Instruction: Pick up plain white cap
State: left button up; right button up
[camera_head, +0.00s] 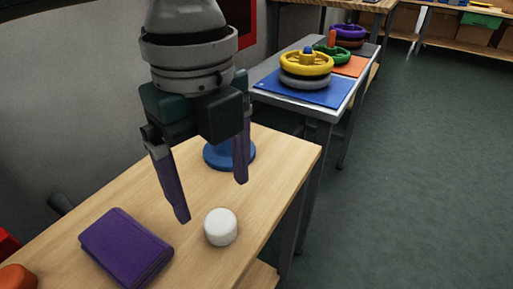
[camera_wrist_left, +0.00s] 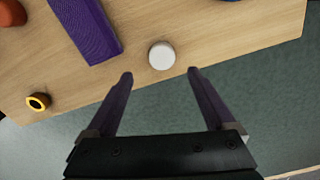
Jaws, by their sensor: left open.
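The plain white cap (camera_head: 221,227) is a short round white cylinder standing on the wooden table (camera_head: 285,168). It also shows in the left wrist view (camera_wrist_left: 162,56), a little beyond the fingertips and roughly between their lines. My left gripper (camera_head: 212,200) is open and empty, pointing down above the table, with its two purple fingers spread. In the left wrist view my left gripper (camera_wrist_left: 160,73) shows nothing between its fingers. The cap is apart from both fingers. My right gripper is not in view.
A blue round base (camera_head: 222,155) stands behind the gripper. A yellow ring (camera_wrist_left: 38,101) lies near the table edge. Another table (camera_head: 335,107) holds coloured wheels.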

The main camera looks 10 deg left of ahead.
aim_at(220, 220)
pick_arm(q)
notch_tip(220, 220, down, 7)
jog(key=shift+w+f+b, duration=0.1)
jog(key=shift+w+b, duration=0.05)
jog(key=shift+b, duration=0.95)
grip_shut()
